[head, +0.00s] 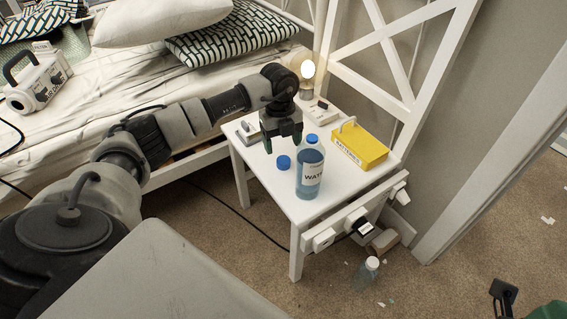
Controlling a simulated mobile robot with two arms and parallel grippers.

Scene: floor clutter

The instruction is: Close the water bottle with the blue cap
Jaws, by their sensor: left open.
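The water bottle (309,177) is clear blue with a white label and stands upright near the front right part of the white side table (262,184). A blue cap (283,162) lies on the table just left of the bottle. A second blue cap-like piece (312,139) shows at the bottle's top edge; I cannot tell whether it sits on the bottle or behind it. My left gripper (284,150) is open and empty. It points down above the table, behind and left of the bottle, above the nearer blue cap.
A yellow batteries box (360,147) stands right of the bottle. A small lamp (307,76) and small items are at the table's back. A power strip (354,218) runs along the front edge. A clear bottle (367,272) stands on the floor. The bed (120,95) is behind.

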